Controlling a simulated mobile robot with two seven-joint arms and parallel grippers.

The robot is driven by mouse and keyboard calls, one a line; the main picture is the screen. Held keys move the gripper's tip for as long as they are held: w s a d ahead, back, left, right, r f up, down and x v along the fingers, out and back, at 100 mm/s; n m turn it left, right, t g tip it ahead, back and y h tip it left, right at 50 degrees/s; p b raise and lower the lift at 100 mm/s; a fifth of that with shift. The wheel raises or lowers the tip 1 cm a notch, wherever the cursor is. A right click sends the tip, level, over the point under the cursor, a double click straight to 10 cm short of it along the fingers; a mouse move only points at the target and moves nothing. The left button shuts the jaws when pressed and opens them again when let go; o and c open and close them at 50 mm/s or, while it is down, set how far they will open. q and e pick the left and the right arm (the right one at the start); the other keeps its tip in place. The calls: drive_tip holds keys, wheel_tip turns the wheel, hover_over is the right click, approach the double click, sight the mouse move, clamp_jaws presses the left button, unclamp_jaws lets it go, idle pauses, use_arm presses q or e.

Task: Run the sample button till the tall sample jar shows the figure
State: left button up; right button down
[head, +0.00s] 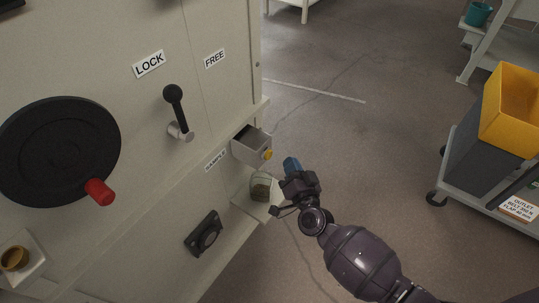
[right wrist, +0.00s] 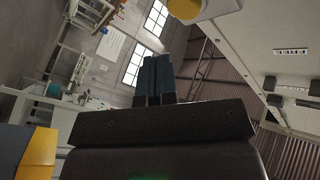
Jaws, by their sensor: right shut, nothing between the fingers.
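The sample button is a round yellow knob (head: 267,154) on the front of a grey box (head: 250,148), beside the SAMPLE label (head: 215,160). The button also shows at the top edge of the right wrist view (right wrist: 185,8). Below the box a jar (head: 260,188) with brownish-green contents stands on a small white shelf (head: 247,206). Any figure on it is too small to read. My right gripper (head: 291,164) is shut and empty, its blue fingers right of and slightly below the button, apart from it. The shut fingers show in the right wrist view (right wrist: 155,77). My left gripper is out of view.
The panel carries a black lever (head: 174,96) near LOCK and FREE labels, a black disc (head: 58,150) with a red knob (head: 99,192), and a small brown cup (head: 15,258). A cart with a yellow bin (head: 510,110) stands right. Floor between is clear.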

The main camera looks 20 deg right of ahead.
sight(268, 155)
drive_tip(key=shift+w+a, duration=0.8)
drive_tip(key=shift+w, duration=0.25)
idle(0.9)
drive_tip(key=shift+w+a, duration=0.1)
idle(0.4)
drive_tip(key=shift+w+a, duration=0.2)
drive_tip(key=shift+w, duration=0.05)
drive_tip(key=shift+w+a, duration=0.25)
drive_tip(key=shift+w, duration=0.1)
idle(0.9)
drive_tip(key=shift+s+d, duration=0.1)
drive_tip(key=shift+s, duration=0.05)
idle(1.5)
drive_tip(key=shift+s+d+p, duration=0.3)
drive_tip(key=shift+s+d, duration=0.15)
drive_tip(key=shift+s, duration=0.1)
